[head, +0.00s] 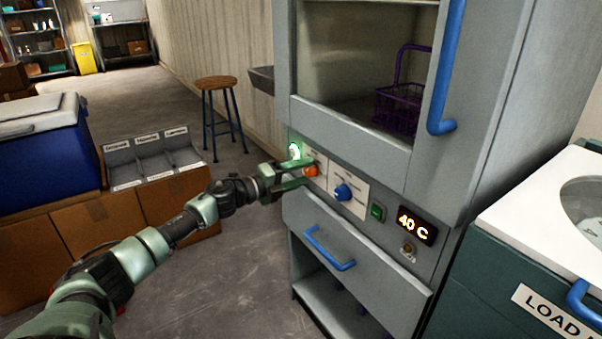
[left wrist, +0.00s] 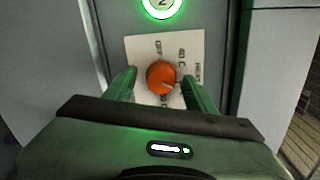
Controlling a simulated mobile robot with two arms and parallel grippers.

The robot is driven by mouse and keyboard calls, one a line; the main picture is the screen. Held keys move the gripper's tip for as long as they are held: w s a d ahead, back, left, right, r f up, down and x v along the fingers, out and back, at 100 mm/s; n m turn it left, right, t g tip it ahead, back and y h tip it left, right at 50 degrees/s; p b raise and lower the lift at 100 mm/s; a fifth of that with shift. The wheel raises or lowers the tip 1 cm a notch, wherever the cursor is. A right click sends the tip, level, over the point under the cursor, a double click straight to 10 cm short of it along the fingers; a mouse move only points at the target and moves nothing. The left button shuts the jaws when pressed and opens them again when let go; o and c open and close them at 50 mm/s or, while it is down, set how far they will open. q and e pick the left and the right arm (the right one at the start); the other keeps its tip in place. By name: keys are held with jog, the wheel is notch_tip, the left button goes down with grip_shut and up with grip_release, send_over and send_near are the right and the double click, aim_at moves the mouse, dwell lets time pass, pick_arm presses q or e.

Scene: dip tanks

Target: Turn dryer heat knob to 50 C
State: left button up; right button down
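The orange heat knob (head: 311,171) is on a white label plate on the dryer's front panel. In the left wrist view the orange knob (left wrist: 161,78) has a pale mark at its lower right; the plate's letters look like "HEAT" and "40 C", the rest is hard to read. My left gripper (head: 298,173) is open at the panel. Its green fingers, also in the left wrist view (left wrist: 160,73), stand on either side of the knob with visible gaps. The dryer display (head: 415,225) reads 40 C. My right gripper is not in view.
A green-lit ring (head: 294,151) is just above the knob. A blue knob (head: 343,191) and a green switch (head: 377,211) are to its right. A drawer with a blue handle (head: 329,250) is below. A purple basket (head: 401,105) stands inside the dryer.

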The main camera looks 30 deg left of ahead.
pick_arm(q)
jog(key=v, duration=0.8)
jog(key=shift+d, duration=0.1)
dwell(0.7)
